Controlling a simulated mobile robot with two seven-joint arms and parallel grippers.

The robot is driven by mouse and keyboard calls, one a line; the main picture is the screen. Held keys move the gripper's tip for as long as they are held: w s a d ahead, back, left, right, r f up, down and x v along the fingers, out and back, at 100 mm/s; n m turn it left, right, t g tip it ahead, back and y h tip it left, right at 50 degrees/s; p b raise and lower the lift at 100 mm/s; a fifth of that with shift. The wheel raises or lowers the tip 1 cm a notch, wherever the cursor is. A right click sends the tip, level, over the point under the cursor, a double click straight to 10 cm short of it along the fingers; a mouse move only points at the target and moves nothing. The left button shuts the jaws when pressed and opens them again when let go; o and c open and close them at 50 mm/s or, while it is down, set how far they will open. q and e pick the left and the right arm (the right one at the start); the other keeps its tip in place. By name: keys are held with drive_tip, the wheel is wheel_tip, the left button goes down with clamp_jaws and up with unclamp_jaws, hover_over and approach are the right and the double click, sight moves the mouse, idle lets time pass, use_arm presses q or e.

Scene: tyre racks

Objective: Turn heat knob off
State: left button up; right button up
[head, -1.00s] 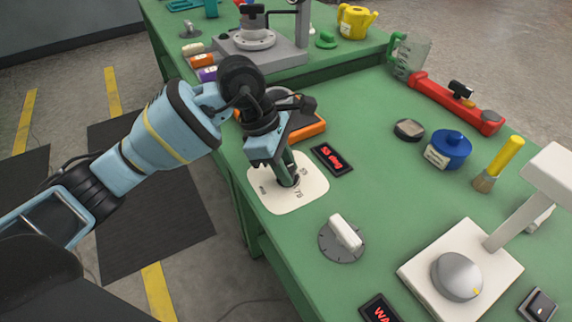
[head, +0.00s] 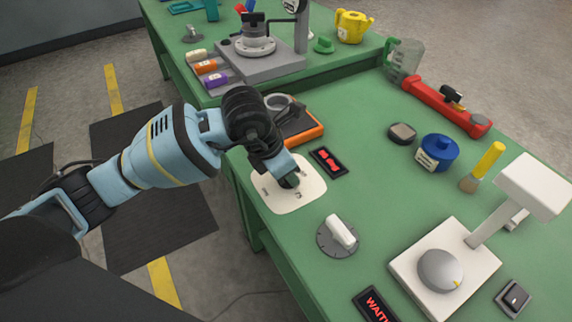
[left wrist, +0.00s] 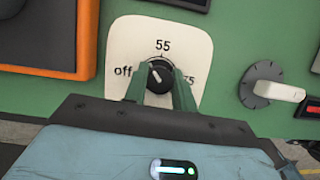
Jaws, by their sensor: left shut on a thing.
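The heat knob (left wrist: 160,77) is a black round knob on a white plate (left wrist: 188,34) marked "off", 55 and 75. In the left wrist view its white pointer mark leans up and left, between "off" and 55. My left gripper (left wrist: 160,88) has its two green fingers on either side of the knob and is shut on it. In the head view the left gripper (head: 289,181) comes down over the white plate (head: 307,198) and hides most of the knob. My right gripper is not in view.
A small red-lit display (head: 328,161) lies beside the plate. A grey dial with a white handle (head: 340,233) sits nearer the front. A white device with a silver knob (head: 440,270) stands to the right. An orange-edged tray (head: 305,134) lies behind the gripper.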

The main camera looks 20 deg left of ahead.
use_arm(q)
drive_tip(key=n+y+p, duration=0.1)
drive_tip(key=n, duration=0.2)
drive_tip(key=shift+r+t, duration=0.2)
drive_tip(key=shift+t, duration=0.2)
drive_tip(key=n+y+p, duration=0.1)
drive_tip(key=n+p, duration=0.1)
drive_tip(key=n, duration=0.2)
drive_tip(key=shift+d+y+p, duration=0.1)
drive_tip(key=shift+y+p, duration=0.2)
drive_tip(key=shift+p, duration=0.05)
drive_tip(key=shift+f+n+y+p, duration=0.1)
drive_tip(key=shift+n+y+p, duration=0.3)
drive_tip(key=shift+n, duration=0.9)
drive_tip(key=shift+f, duration=0.1)
drive_tip(key=o, duration=1)
drive_tip(key=shift+s, duration=0.1)
drive_tip(key=p+v, duration=0.1)
drive_tip(key=v, duration=0.7)
drive_tip(key=shift+f, duration=0.1)
